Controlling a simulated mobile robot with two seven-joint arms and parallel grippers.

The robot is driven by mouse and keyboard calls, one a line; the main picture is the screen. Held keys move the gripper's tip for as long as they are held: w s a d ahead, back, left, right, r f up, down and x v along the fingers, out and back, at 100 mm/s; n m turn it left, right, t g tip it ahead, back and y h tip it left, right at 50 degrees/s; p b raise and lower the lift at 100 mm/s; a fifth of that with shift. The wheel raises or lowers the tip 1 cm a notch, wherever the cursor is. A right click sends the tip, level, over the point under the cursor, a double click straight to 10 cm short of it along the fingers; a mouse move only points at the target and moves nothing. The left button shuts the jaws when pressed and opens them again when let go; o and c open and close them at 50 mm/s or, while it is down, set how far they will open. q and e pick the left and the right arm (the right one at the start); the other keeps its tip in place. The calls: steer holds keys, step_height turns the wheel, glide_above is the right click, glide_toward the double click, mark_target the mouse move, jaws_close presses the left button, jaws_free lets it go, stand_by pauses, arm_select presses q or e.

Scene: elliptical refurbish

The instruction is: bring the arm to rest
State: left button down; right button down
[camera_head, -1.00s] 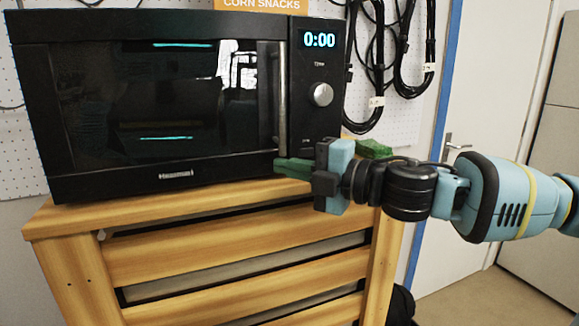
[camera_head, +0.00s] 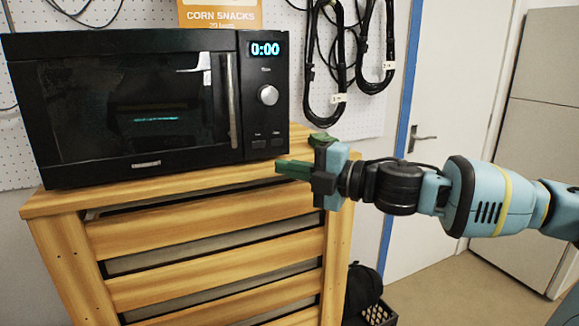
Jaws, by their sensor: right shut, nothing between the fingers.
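My right arm (camera_head: 395,185) reaches in from the right edge of the view. Its gripper (camera_head: 297,163) has green fingers that point left. The gripper is shut and empty. It is in front of the right end of the wooden cabinet top, to the right of and below the microwave's front corner, apart from the microwave. The black microwave (camera_head: 125,115) stands on the wooden cabinet (camera_head: 200,245), its door closed and its display at 0:00. My left gripper is not in view.
Black cables (camera_head: 327,75) hang on the white pegboard behind. A corn snacks box (camera_head: 220,13) sits on or behind the microwave. A door (camera_head: 455,100) and a pale tall cabinet (camera_head: 535,130) stand at the right. A dark bag (camera_head: 362,288) and a crate (camera_head: 380,315) are on the floor.

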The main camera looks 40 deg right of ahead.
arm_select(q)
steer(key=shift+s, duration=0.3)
arm_select(e)
steer(key=shift+s+d, duration=0.1)
steer(key=shift+s, duration=0.1)
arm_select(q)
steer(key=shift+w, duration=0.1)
arm_select(e)
steer(key=shift+w+f, duration=0.1)
